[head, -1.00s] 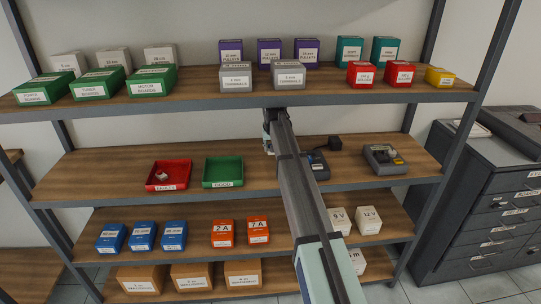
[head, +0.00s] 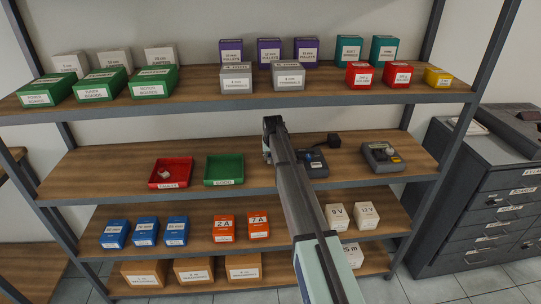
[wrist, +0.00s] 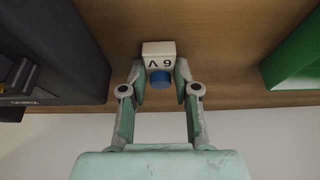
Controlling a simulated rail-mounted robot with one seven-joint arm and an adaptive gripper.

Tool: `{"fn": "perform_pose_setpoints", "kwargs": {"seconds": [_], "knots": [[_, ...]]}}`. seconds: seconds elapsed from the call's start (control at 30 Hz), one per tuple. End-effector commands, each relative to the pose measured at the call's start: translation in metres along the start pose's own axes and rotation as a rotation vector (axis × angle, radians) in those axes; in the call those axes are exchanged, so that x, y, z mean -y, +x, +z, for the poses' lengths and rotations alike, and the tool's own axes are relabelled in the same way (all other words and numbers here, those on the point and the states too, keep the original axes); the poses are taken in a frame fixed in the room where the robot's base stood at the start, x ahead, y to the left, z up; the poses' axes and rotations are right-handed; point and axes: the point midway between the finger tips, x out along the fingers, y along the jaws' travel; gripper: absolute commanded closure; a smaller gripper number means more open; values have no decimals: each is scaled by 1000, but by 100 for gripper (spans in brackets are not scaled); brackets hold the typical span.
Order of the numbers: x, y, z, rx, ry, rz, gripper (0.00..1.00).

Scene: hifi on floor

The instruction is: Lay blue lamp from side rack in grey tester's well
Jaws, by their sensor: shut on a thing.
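My gripper (wrist: 160,84) is shut on the blue lamp (wrist: 161,79), a small blue round part by a white block with upside-down black lettering, in the wrist view. Whether the white block is part of the lamp is unclear. In the head view my arm hides the lamp and the fingertips. The grey tester (head: 383,160) stands on the right of the middle shelf, with a pale rounded part on top. A darker tester-like device (head: 314,166) stands left of it, just right of my arm.
Boxes fill parts of the shelves above and below. The shelf between green tray and dark device is partly covered by my arm.

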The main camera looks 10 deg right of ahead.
Motion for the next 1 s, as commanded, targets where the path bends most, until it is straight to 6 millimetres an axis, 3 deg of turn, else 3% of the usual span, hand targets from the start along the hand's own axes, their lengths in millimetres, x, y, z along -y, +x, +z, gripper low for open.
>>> {"fn": "perform_pose_setpoints", "kwargs": {"seconds": [0.2,0.23,0.3,0.73,1.0], "knots": [[0,4,2,1,0,0,93],[0,4,2,0,0,0,63],[0,3,2,1,0,0,45],[0,-4,1,-1,0,0,45],[0,-42,1,-2,0,0,45]]}}
